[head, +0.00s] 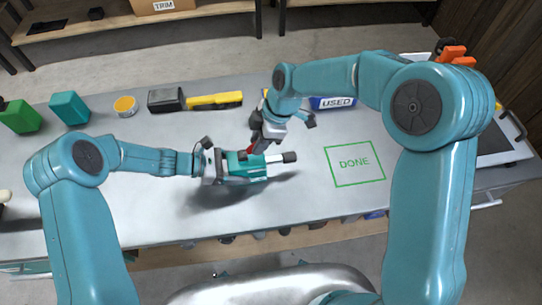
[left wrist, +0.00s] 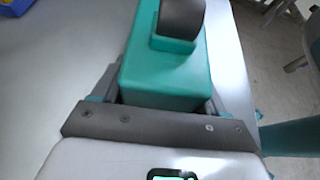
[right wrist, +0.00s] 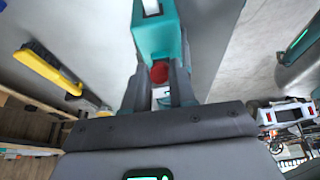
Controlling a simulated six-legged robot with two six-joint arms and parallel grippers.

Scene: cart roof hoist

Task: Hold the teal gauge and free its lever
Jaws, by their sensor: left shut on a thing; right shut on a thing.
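The teal gauge (head: 250,169), with a dark round knob at its end, is held just above the grey bench, lying roughly level. My left gripper (head: 226,169) is shut on the gauge body, which fills the space between its fingers in the left wrist view (left wrist: 165,75). The red lever (right wrist: 159,73) shows at the side of the gauge, between the fingertips of my right gripper (right wrist: 158,85). In the head view my right gripper (head: 259,147) comes down from behind the gauge and is shut on the lever. The lever is mostly hidden by the fingers.
A green outlined DONE square (head: 354,163) on the bench is empty. A blue USED bin (head: 333,102) stands behind. A yellow brush (head: 214,100), a dark box (head: 165,100), a yellow round tin (head: 125,106), a teal block (head: 69,108) and a green block (head: 20,117) line the back.

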